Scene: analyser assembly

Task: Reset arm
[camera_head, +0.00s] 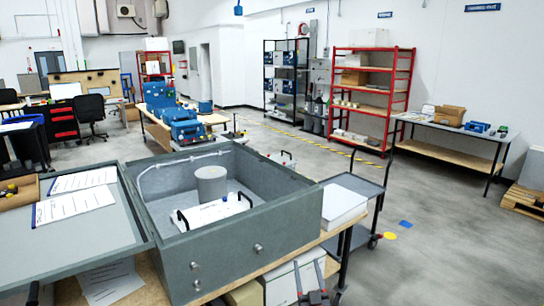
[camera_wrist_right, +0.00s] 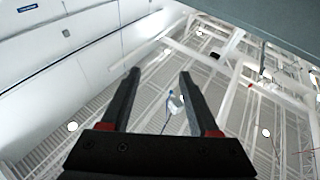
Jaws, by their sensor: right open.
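My right gripper (camera_head: 309,268) shows at the bottom of the head view, in front of the bench's near side. Its two dark fingers point up and stand apart, with nothing between them. In the right wrist view the gripper (camera_wrist_right: 158,73) is also open and empty, with the ceiling behind it. My left gripper is not in view. The grey analyser housing (camera_head: 225,262) stands open on the bench. Inside it are a grey cylinder (camera_head: 211,184) and a white block with black handles (camera_head: 213,212).
The grey lid panel (camera_head: 90,238) with papers lies left of the housing. White boxes (camera_head: 342,204) sit at its right, and a dark trolley (camera_head: 365,185) stands beyond. A grey edge (camera_wrist_right: 270,25) crosses the wrist view's upper right.

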